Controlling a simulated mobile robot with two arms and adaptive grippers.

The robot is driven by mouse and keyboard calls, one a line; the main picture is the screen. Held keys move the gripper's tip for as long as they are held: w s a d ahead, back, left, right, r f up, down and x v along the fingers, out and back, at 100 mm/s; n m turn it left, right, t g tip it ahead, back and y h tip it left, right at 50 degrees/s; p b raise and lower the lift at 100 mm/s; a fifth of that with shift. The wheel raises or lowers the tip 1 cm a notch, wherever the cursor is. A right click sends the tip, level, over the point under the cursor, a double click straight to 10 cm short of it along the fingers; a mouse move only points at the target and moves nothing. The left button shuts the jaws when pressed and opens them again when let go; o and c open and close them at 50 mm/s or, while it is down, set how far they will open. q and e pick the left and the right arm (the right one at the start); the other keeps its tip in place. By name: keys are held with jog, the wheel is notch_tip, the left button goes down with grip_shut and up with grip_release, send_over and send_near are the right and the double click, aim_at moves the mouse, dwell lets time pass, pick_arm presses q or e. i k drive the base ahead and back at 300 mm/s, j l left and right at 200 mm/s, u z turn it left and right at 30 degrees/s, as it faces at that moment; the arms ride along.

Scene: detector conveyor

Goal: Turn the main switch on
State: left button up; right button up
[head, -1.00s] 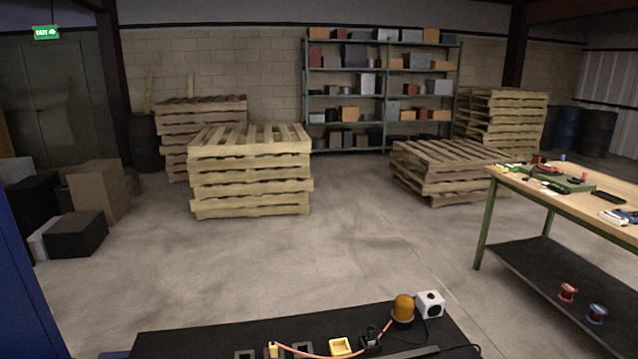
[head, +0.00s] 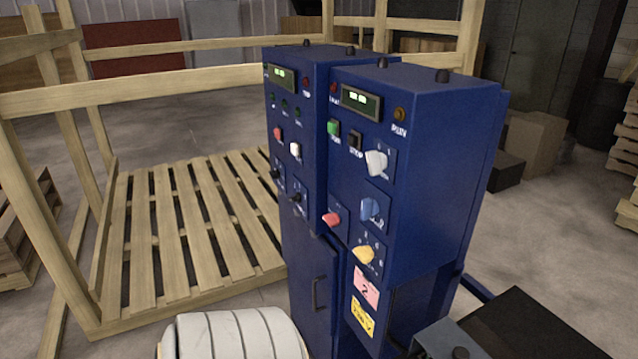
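A blue control cabinet (head: 455,150) stands upright in the middle of the head view, with two panels side by side. The right panel has a lit green display (head: 358,99), a green button (head: 334,128), a black button (head: 355,140), a white knob (head: 376,163), a blue knob (head: 370,208), a yellow knob (head: 365,254) and a red knob (head: 332,219). The left panel has a lit display (head: 282,76), a red knob (head: 278,134) and a white knob (head: 295,150). Labels are too small to tell which is the main switch. Neither gripper shows.
A pale banded rounded surface (head: 235,335) is at the bottom. A dark-topped unit (head: 520,325) stands at the lower right. A slatted wooden pallet (head: 190,230) with wooden framing lies behind the cabinet to the left. Bare floor shows to the right of the cabinet.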

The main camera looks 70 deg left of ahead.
aim_at(333, 219)
jog(key=u, duration=2.05)
